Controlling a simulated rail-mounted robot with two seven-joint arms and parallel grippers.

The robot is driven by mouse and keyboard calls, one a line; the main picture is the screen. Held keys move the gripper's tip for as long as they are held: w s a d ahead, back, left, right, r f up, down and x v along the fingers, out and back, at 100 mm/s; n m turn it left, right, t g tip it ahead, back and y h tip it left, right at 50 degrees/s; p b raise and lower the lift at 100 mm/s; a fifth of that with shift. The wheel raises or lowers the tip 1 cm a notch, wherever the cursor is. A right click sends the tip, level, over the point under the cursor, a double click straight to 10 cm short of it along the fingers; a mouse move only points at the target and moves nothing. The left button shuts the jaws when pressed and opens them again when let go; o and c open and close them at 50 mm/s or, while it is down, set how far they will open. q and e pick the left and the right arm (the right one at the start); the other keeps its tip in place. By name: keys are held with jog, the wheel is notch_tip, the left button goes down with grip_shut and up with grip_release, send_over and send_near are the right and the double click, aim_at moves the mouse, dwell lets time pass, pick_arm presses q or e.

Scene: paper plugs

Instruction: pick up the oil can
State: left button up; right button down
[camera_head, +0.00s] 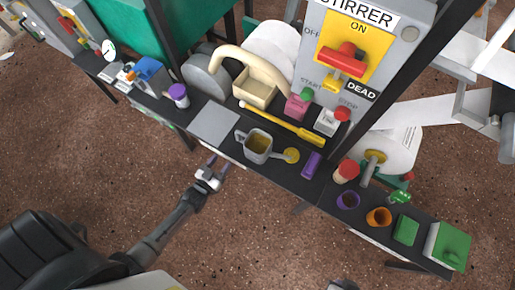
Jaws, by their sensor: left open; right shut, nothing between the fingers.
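A grey can (258,142) with a side handle and a yellow inside, which looks like the oil can, stands upright on the dark narrow bench. A short arm at its right leads to a yellow disc (291,155). My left gripper (217,165) is open and empty, in front of the bench edge, to the lower left of the can and apart from it.
A grey plate (214,123) lies left of the can, and a yellow bar (281,124) lies behind it. A purple block (311,164) is to its right. The stirrer box (350,60) rises behind. Cups (379,217) and green blocks (406,230) stand farther right.

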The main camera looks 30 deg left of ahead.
aim_at(237, 138)
pick_arm(q)
jog(key=w+b, duration=0.1)
jog(key=w, duration=0.5)
jog(key=shift+w+b, duration=0.2)
jog(key=shift+b, duration=0.15)
jog(key=w+b, duration=0.2)
jog(key=w, duration=0.1)
jog(key=w+b, duration=0.1)
jog(key=shift+w+a+f, duration=0.15)
jog(key=shift+a+f, duration=0.1)
jog(key=shift+a, duration=0.05)
jog(key=shift+w+r, duration=0.1)
jog(key=shift+w, duration=0.4)
jog(key=shift+s, duration=0.1)
grip_shut()
